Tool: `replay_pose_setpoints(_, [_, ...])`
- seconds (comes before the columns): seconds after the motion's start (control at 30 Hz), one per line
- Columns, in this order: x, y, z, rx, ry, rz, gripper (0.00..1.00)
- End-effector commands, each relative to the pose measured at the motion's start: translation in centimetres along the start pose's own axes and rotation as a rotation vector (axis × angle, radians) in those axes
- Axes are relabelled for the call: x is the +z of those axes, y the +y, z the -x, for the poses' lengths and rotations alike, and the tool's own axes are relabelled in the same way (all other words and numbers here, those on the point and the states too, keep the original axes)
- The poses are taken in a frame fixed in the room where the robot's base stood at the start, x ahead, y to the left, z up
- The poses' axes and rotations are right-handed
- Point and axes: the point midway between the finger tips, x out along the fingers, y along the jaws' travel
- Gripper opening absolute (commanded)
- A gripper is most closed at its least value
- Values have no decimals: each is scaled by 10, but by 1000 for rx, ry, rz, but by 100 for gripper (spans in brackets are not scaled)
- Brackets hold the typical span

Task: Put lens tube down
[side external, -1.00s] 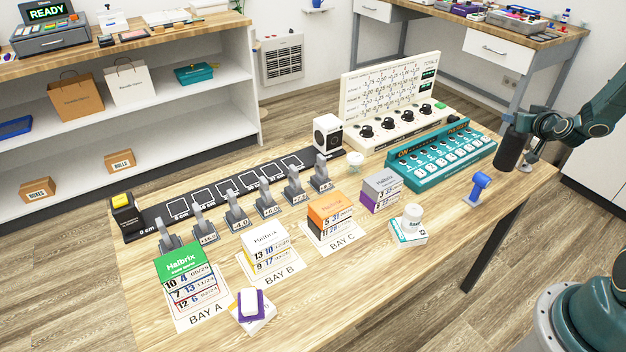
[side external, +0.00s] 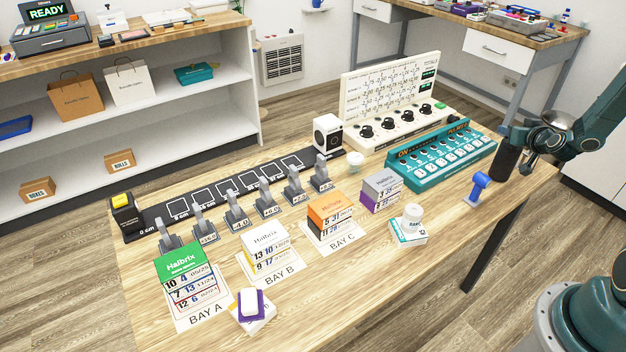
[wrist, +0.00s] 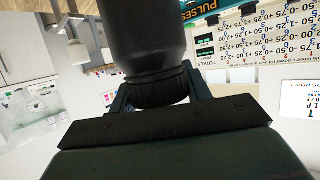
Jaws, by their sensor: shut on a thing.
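The lens tube (side external: 506,160) is a black cylinder at the right end of the wooden table, upright with a slight tilt in the side view. My gripper (side external: 526,164) is shut on it from the right. In the wrist view, the tube (wrist: 147,40) fills the upper middle, with its ribbed end between my gripper's fingers (wrist: 157,95). The tube's lower end looks close to the tabletop (side external: 440,222); I cannot tell whether it touches.
A teal switch console (side external: 440,155) stands just left of the tube. A blue device (side external: 479,184) on a small stand is in front of it. A white jar on a box (side external: 410,225) stands further left. Bare wood lies between these, and the table's edge is near on the right.

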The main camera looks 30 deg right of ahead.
Motion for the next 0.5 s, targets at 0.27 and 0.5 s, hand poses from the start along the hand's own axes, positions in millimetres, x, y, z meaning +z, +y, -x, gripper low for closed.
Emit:
replay_pose_setpoints(0.27, [2,0,-1,0,-1,0,70])
replay_pose_setpoints(0.5, [2,0,-1,0,0,0,70])
